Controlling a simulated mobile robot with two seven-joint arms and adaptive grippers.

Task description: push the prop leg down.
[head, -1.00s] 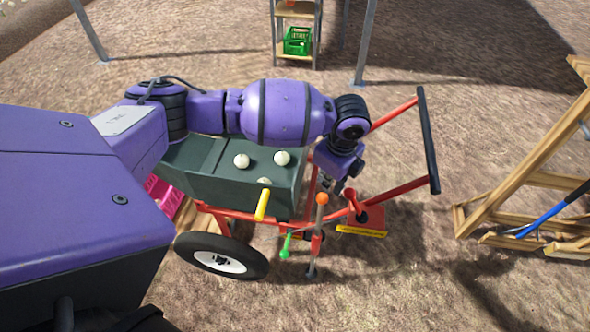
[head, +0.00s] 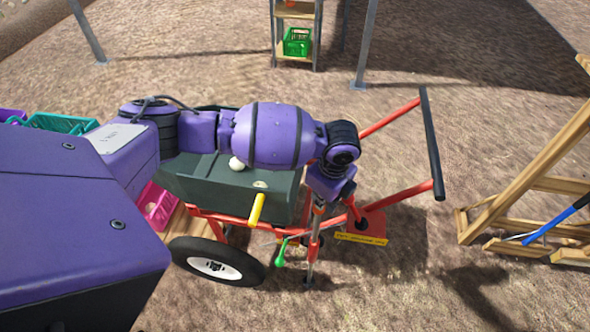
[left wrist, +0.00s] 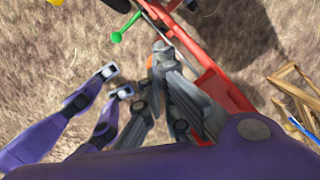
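The prop leg (head: 311,258) is a thin grey post standing upright by the red cart frame, its foot on or near the ground. A green-tipped lever (head: 280,255) sticks out just left of it; the lever's green end also shows in the left wrist view (left wrist: 117,37). My left gripper (head: 316,208) points down over the top of the leg and hides its orange knob in the head view. In the left wrist view, my left gripper's grey fingers (left wrist: 158,62) converge, with a sliver of orange (left wrist: 150,62) beside the tips. Contact is unclear. My right gripper is out of view.
The cart has a dark green bin (head: 225,192) with white onions, a yellow handle (head: 257,210), a black wheel (head: 215,262) and a black push bar (head: 432,140). A pink crate (head: 155,205) is at left. A wooden frame (head: 530,150) stands right, with open ground between.

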